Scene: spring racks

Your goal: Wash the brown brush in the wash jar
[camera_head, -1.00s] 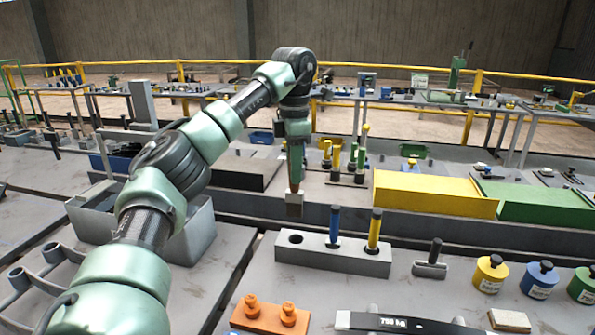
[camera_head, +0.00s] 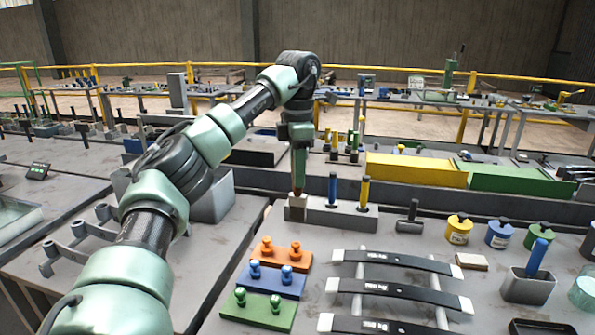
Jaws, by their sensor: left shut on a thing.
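My left gripper (camera_head: 298,188) points down at the left end of the grey brush rack (camera_head: 345,222). It is shut on a thin brown thing, apparently the brown brush (camera_head: 298,193), mostly hidden by the fingers. A pale grey block shows just below it, in front of or at the rack's left hole; I cannot tell whether the brush is in the hole. A blue brush (camera_head: 332,190) and a yellow brush (camera_head: 364,192) stand upright in the rack. A pale glass jar (camera_head: 583,294), possibly the wash jar, is cut by the right edge. My right gripper is not in view.
Yellow, blue and green paint jars (camera_head: 500,236) stand right of the rack. A grey pot (camera_head: 528,290) holds a blue-handled tool. Black curved bars (camera_head: 400,295) and coloured knob plates (camera_head: 272,280) lie in front. A yellow box (camera_head: 415,170) stands behind.

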